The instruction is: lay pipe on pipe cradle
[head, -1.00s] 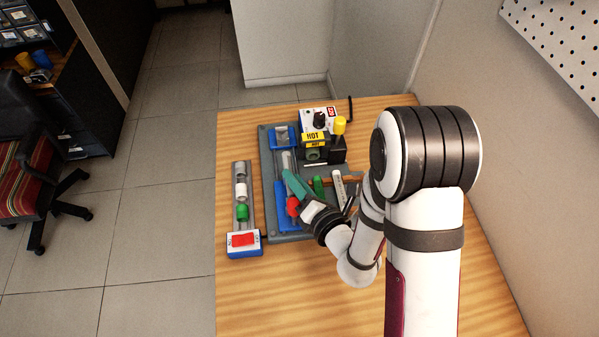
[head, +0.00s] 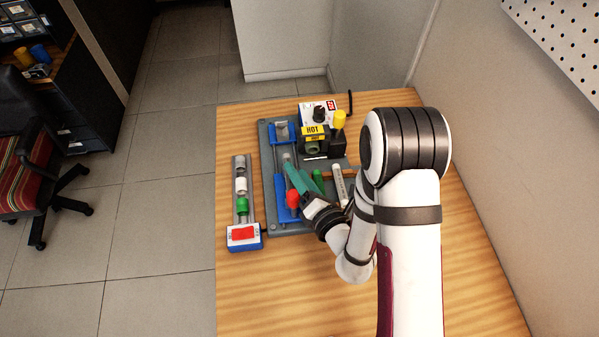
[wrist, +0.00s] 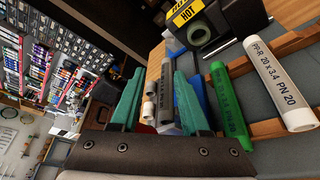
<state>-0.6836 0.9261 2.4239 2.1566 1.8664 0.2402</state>
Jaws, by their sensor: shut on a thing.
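My gripper (head: 290,170) has teal fingers and reaches over the grey board. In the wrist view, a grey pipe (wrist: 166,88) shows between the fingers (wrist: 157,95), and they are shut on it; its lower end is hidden. In the head view the pipe's end (head: 287,158) shows just past the fingertips, over the blue cradle. The cradle has a far block (head: 280,134) and a longer near part (head: 281,202). Whether the pipe touches the cradle cannot be told. A red knob (head: 292,198) sits beside the near part.
A green pipe (wrist: 227,105) and a marked white-grey pipe (wrist: 277,83) lie in a wooden rack right of my gripper. A black heater labelled HOT (head: 313,136) stands behind them. A rail of fittings (head: 241,185) lies left of the board. The table's front is clear.

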